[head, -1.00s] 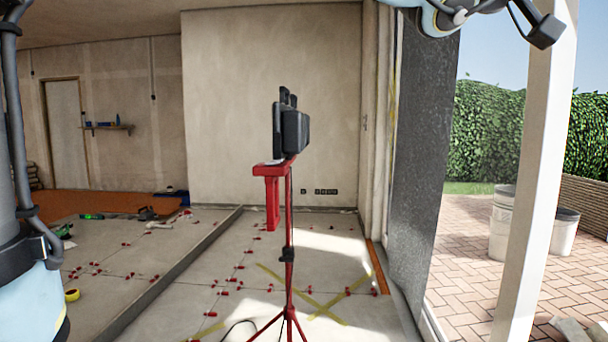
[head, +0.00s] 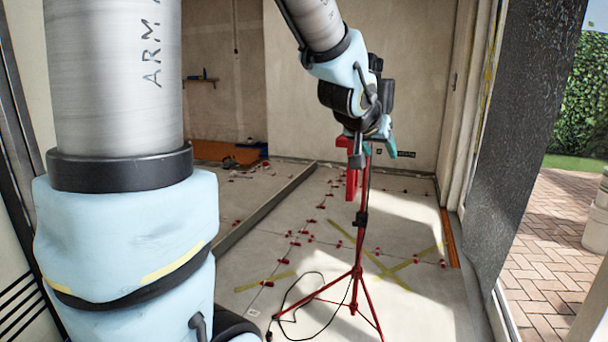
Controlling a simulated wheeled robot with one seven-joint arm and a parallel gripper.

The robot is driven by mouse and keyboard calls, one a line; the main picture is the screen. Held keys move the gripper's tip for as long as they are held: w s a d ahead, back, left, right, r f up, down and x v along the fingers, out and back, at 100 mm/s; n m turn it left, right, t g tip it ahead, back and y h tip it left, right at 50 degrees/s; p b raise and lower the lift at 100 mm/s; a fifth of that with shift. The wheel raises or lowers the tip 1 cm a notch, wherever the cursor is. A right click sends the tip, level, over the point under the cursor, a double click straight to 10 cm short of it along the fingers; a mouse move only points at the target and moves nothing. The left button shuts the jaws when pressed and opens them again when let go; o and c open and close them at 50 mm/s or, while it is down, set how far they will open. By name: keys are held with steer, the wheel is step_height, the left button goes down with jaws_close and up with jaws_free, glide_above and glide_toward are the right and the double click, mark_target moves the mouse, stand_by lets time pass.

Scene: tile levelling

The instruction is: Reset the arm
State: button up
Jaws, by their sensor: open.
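My arm reaches in from the top of the head view and bends down at a pale blue wrist. My gripper (head: 376,149) is at its end, small in the picture, with teal and dark parts pointing down. It appears open, and I see nothing held in it. It overlaps the top of a red tripod stand (head: 361,240) in the picture; I cannot tell whether they touch. A red bracket (head: 351,184) hangs at the stand's top. The black lamp-like head of the stand is mostly hidden behind my wrist.
Red tile-levelling clips (head: 304,232) dot the tiled floor (head: 265,250). Yellow tape (head: 395,262) forms a cross behind the stand. A black cable (head: 290,300) curls by its legs. A dark panel (head: 515,130) and doorway to a brick patio (head: 545,230) are at right.

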steer(key=s+a+f+n+g+y+p, duration=0.1)
steer(key=a+f+y, duration=0.15)
steer(key=a, duration=0.35)
steer(key=s+a+f+n+g+y, duration=0.1)
steer(key=a+f, duration=0.3)
steer(key=a, duration=0.1)
steer(key=s+a+f+n+g+y+p, duration=0.2)
steer(key=s+a+f+g, duration=0.3)
steer(key=s+a, duration=0.6)
steer(key=shift+a+f+n, duration=0.4)
steer(key=shift+a+f, duration=0.5)
steer(key=shift+a, duration=0.05)
steer(key=shift+c, duration=0.3)
steer(key=shift+c, duration=0.3)
